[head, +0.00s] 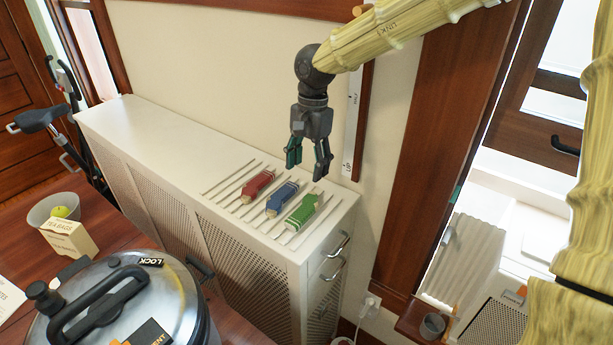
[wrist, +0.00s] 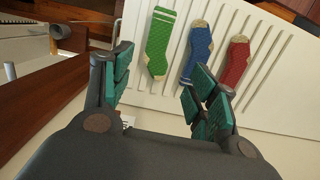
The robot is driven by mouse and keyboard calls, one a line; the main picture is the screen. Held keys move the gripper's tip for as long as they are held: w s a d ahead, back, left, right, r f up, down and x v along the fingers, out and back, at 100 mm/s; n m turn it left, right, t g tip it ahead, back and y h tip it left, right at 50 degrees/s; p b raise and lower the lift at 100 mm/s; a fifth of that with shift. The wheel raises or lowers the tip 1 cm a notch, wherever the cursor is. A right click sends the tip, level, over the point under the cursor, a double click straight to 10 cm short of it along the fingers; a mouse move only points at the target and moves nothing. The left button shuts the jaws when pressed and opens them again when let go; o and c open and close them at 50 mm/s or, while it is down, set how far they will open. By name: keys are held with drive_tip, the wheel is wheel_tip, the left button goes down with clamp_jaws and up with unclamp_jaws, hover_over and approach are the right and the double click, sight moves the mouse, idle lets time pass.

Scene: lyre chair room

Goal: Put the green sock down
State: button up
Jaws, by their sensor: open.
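The green sock (head: 303,211) lies flat at the right end of the white cabinet top, the rightmost of three socks. It also shows in the wrist view (wrist: 160,45), at the left of the three. A blue sock (head: 281,198) lies beside it, and a red sock (head: 257,186) beyond that. My gripper (head: 308,170) is open and empty, fingers pointing down, above the cabinet and apart from the socks. In the wrist view the open fingers (wrist: 160,85) have nothing between them touching the pads.
The white cabinet (head: 150,135) has slots in its top under the socks, and its left part is clear. A wall stands close behind. A pressure cooker (head: 120,305), a tea bag box (head: 68,238) and a bowl (head: 45,212) stand on the wooden table at lower left.

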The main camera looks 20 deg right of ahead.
drive_tip(key=m, duration=0.5)
drive_tip(key=m+t+h+b, duration=0.2)
drive_tip(key=m, duration=2.9)
hover_over(304, 207)
drive_tip(key=s+a, duration=0.1)
drive_tip(key=shift+a+f, duration=0.1)
drive_tip(key=shift+f, duration=3.4)
drive_tip(key=f, duration=0.2)
drive_tip(key=w+d+f+p, duration=0.1)
drive_tip(key=f, duration=0.1)
drive_tip(key=shift+f, duration=0.6)
